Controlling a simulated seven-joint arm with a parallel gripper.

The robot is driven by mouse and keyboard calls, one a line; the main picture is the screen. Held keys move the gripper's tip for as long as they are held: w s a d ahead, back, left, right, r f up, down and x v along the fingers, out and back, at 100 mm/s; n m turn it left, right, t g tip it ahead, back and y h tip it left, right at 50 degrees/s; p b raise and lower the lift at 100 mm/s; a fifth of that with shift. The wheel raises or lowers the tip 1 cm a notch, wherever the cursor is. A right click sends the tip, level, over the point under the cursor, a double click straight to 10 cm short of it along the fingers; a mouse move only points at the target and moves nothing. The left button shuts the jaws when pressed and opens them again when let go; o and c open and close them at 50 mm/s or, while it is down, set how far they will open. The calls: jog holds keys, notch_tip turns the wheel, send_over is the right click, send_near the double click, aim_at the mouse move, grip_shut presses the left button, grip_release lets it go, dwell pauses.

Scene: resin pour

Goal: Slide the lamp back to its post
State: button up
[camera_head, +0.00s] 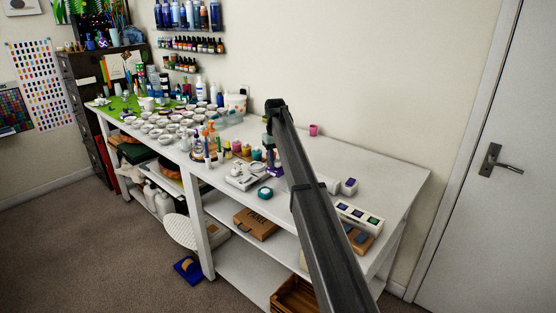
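My arm reaches across the white table (390,171) from the bottom of the view. Its end hangs down behind the arm near the middle of the table, with my gripper (271,160) low over the tabletop. The fingers are too small and dark to show whether they are open or shut. A small purple patch (277,172) shows just below the gripper; I cannot tell whether it is part of a lamp. I cannot make out the lamp or its post for certain; my arm covers part of the table.
A white device (246,179) and a teal round jar (265,193) are left of my arm. A white strip with coloured squares (358,216) and a small purple-topped box (349,186) are right. Many white cups (172,128) crowd the left end. The back right is clear beyond a pink cup (314,130).

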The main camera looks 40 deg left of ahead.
jog(key=o, duration=0.4)
jog(key=r, duration=1.3)
jog(key=shift+s+a+r, duration=0.15)
jog(key=shift+s+r, duration=0.05)
jog(key=shift+r, duration=0.2)
jog(key=shift+w, duration=0.1)
